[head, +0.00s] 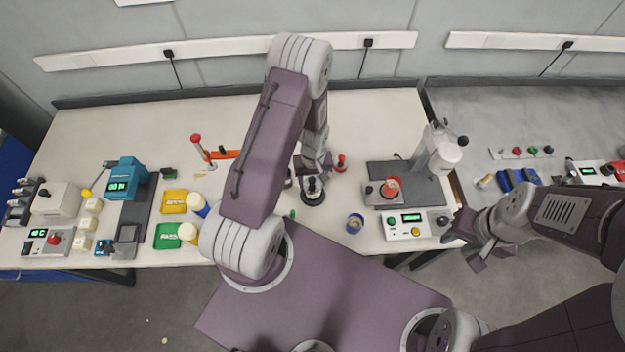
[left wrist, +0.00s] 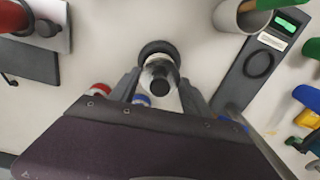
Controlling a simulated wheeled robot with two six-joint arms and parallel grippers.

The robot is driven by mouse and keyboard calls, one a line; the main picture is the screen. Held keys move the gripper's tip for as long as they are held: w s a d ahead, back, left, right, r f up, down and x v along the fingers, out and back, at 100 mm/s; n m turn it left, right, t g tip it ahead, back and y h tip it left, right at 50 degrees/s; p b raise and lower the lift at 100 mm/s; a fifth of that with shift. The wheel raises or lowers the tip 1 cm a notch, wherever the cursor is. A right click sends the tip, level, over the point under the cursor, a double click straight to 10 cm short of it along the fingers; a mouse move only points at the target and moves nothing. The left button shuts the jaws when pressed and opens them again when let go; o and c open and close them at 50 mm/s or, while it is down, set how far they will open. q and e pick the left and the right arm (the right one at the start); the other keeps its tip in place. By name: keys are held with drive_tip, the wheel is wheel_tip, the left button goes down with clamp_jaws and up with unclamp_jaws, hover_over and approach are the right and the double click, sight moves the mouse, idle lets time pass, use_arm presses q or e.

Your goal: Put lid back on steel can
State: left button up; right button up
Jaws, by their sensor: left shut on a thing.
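My left gripper (head: 314,178) reaches down over the middle of the bench. It is shut on a pale, black-topped knob piece (left wrist: 158,80), which stands between its fingers in the left wrist view. A dark round rim (left wrist: 158,48) shows just behind this piece. In the head view the dark round base (head: 313,192) lies under the gripper. I cannot tell whether it is the lid alone or the can with its lid. A small blue-sided open can (head: 355,223) stands to the right, near the front edge. My right gripper (head: 482,256) is open and empty, off the bench's right front corner.
A red-topped stand (head: 341,162) is close to the right of my left gripper. A grey plate (head: 410,180) carries a red cup (head: 390,188). A control box (head: 406,225) sits in front of it. Yellow (head: 174,201) and green (head: 167,236) trays lie at left.

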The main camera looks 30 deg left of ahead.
idle(0.8)
use_arm(q)
drive_tip(key=o, duration=1.4)
drive_tip(key=shift+o, duration=0.3)
drive_tip(key=o, duration=0.4)
drive_tip(key=shift+r+p, duration=2.8)
drive_tip(key=shift+r, duration=0.75)
clamp_jaws()
drive_tip(key=shift+f, duration=0.3)
